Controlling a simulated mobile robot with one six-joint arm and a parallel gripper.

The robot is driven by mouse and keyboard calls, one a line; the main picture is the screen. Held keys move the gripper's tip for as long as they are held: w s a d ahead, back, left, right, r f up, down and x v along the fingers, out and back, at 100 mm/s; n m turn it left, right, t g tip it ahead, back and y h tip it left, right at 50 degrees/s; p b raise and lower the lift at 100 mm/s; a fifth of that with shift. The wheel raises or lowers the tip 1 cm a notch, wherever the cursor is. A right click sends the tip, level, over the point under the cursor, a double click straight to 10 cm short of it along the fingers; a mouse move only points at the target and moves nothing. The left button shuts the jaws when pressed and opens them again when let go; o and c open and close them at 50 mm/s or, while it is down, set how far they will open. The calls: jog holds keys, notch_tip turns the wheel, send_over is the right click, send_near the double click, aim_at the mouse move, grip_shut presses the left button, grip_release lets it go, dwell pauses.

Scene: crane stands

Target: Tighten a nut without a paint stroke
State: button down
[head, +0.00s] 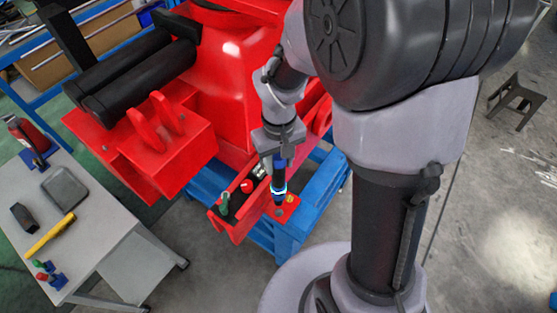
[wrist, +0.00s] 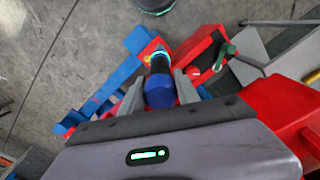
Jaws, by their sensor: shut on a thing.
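My gripper (head: 280,155) is shut on a blue and black tool (head: 279,182) with a glowing cyan ring. In the wrist view, my gripper (wrist: 160,90) has one finger on each side of the tool's blue end (wrist: 160,92). The tool points down at a small red plate (head: 293,206) on the corner of the red machine. A yellow mark shows on this plate beside the tool, and also in the wrist view (wrist: 160,47). The tool hides part of the plate. I cannot tell whether its tip touches a nut.
A red open tray (head: 231,231) beside the plate holds a green-handled item (head: 224,203) and a red knob (head: 246,187). The machine rests on a blue pallet (head: 321,190). Floor at right is mostly clear.

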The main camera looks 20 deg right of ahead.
aim_at(280, 180)
jog(key=shift+s+r, duration=0.1)
jog(key=shift+s, duration=0.15)
notch_tip(280, 180, down, 6)
jog(key=b, duration=0.5)
jog(key=shift+w, duration=0.1)
jog(key=shift+r, duration=0.1)
dwell(0.3)
jog(key=shift+n, duration=1.2)
jog(key=shift+f+b, duration=0.95)
jog(key=shift+f, duration=0.25)
dwell(2.3)
dwell(0.3)
